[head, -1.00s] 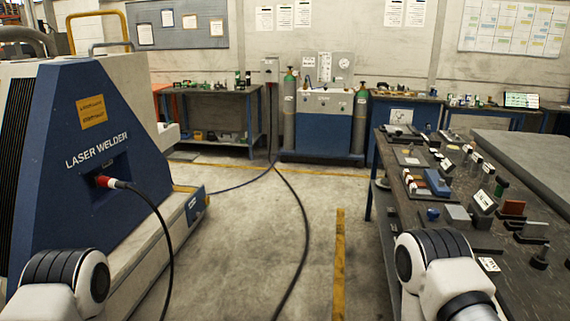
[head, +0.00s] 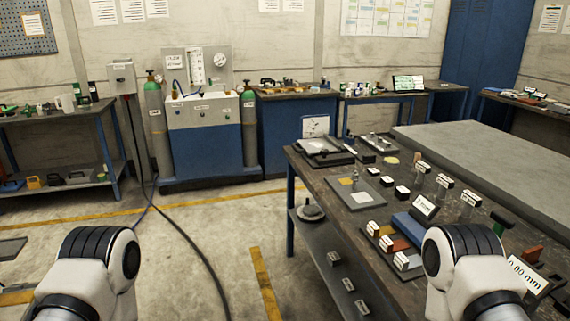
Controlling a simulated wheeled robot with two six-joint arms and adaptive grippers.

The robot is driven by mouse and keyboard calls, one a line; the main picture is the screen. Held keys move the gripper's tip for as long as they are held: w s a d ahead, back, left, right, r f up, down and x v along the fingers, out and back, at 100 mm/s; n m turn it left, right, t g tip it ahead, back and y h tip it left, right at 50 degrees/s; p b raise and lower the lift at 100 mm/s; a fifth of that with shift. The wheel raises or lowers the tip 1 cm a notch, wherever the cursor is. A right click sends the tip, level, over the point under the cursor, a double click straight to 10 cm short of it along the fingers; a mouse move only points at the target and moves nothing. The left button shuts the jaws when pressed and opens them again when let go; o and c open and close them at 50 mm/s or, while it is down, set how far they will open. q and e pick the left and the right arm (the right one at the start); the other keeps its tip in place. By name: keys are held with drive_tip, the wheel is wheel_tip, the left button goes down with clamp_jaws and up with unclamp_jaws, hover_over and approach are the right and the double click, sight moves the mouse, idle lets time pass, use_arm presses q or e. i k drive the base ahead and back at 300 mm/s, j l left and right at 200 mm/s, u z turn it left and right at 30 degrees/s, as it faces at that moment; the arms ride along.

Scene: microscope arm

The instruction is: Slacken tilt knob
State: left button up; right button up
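No tilt knob or microscope can be made out in the head view. Parts of my two arms show at the lower left and lower right. Both grippers are out of the picture. My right arm overlaps the near part of a dark workbench (head: 325,185) in the view, and I cannot tell whether it touches it.
The workbench carries labelled small blocks, a blue block (head: 412,229), a flat plate (head: 358,193) and a "0.00 mm" sign (head: 526,274). A gas cabinet (head: 205,140) with cylinders stands at the back. A black cable (head: 196,250) crosses the floor. Open floor (head: 190,225) lies left of the bench.

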sight(324, 152)
drive_tip(key=i+j+z, duration=0.3)
drive_tip(key=z, duration=0.2)
drive_tip(key=i+j+z, duration=0.25)
drive_tip(key=j+z, duration=0.2)
drive_tip(key=i+j+z, duration=0.15)
drive_tip(key=j+z, duration=0.15)
drive_tip(key=i+j+z, duration=0.15)
drive_tip(key=j+z, duration=0.5)
drive_tip(key=i+j+z, duration=0.1)
drive_tip(key=j+z, duration=0.2)
drive_tip(key=j, duration=0.15)
